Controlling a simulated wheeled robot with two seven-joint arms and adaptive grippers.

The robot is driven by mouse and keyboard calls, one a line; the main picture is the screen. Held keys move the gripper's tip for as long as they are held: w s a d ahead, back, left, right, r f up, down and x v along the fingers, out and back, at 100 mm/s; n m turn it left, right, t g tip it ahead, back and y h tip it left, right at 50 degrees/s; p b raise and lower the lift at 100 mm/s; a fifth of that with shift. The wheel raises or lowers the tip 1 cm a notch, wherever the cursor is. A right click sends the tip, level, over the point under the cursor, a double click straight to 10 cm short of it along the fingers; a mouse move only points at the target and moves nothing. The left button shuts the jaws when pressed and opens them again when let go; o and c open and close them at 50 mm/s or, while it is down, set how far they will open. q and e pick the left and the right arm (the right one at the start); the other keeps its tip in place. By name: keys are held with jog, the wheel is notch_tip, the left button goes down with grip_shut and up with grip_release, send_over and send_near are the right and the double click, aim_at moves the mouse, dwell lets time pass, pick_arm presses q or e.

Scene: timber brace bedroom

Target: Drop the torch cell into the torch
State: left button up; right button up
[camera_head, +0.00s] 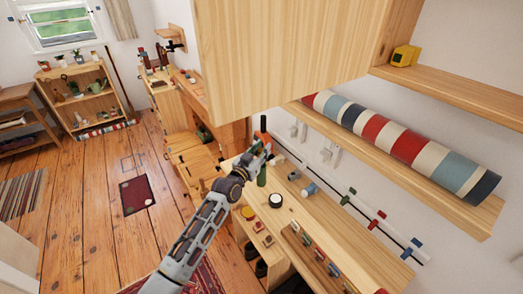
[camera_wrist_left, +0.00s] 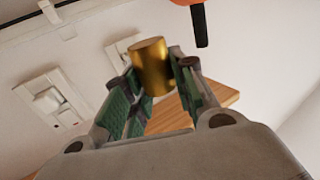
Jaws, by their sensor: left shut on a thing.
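My left gripper (camera_head: 264,150) is above the far part of the wooden bench. In the left wrist view, its green-padded fingers (camera_wrist_left: 154,90) are shut on a gold-coloured cylinder, the torch cell (camera_wrist_left: 151,62). The cell stands up past the fingertips, slightly tilted in that view. In the head view the cell is too small to make out. A dark green upright cylinder (camera_head: 262,176) stands on the bench just below the gripper. It may be the torch; its top is close to the fingers and its opening cannot be seen. My right gripper is not in view.
The bench (camera_head: 318,222) also holds a black-rimmed round thing (camera_head: 275,201) and a row of small coloured items. A large wooden cabinet (camera_head: 285,50) hangs above, close to my arm. A striped roll (camera_head: 405,143) lies on a shelf. An orange-and-black item (camera_wrist_left: 200,22) is near the fingers.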

pick_arm(q)
jog(key=shift+f+b, duration=1.05)
jog(key=shift+f, duration=0.25)
jog(key=shift+f+b, duration=0.6)
jog(key=shift+f, duration=0.35)
jog(key=shift+f, duration=0.1)
jog(key=o, duration=1.1)
jog(key=v, duration=1.2)
